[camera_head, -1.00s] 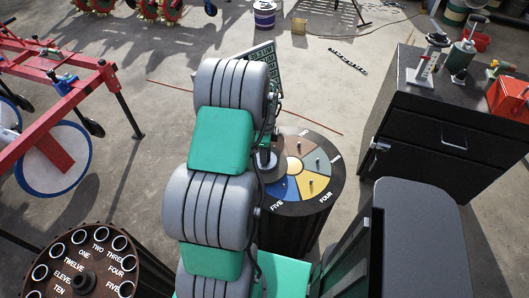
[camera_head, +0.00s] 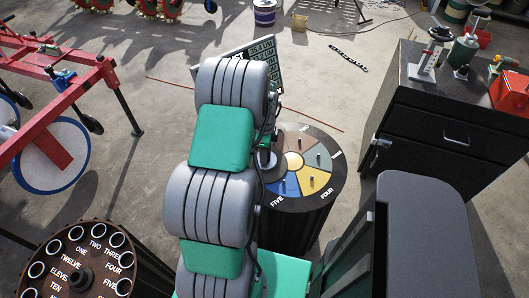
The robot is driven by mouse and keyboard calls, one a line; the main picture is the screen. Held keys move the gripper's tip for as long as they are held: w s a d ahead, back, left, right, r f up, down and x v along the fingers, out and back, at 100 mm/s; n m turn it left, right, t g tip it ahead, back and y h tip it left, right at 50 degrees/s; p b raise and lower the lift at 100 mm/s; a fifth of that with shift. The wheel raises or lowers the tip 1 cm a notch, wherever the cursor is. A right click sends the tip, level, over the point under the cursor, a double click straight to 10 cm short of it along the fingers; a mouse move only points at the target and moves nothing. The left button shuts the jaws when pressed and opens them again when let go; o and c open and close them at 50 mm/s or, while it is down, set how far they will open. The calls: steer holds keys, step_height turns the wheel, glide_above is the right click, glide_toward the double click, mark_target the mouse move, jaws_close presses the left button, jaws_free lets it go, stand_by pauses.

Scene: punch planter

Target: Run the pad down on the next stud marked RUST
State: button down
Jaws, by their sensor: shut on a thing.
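The round dark drum (camera_head: 316,218) stands right of my arm. Its top has brown, grey, yellow and blue sectors around a tan centre. Labels FIVE and FOUR read at its front edge; other labels are too small to read. A small upright stud stands on the grey sector (camera_head: 323,161) and another on the yellow sector (camera_head: 313,184). My gripper (camera_head: 266,158) is mostly hidden behind my arm, at the drum's left side. It is shut on what looks like the round grey pad (camera_head: 273,168), over the drum's left part. Contact with a stud cannot be seen.
A dark board (camera_head: 264,62) with lettering ending in ST and number lines stands behind my arm. A dark cabinet (camera_head: 440,135) with tools stands at right. A numbered round rack (camera_head: 83,277) is at lower left, below a red frame (camera_head: 70,105).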

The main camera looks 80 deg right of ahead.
steer(key=shift+r+p, duration=1.65)
steer(key=shift+r, duration=0.95)
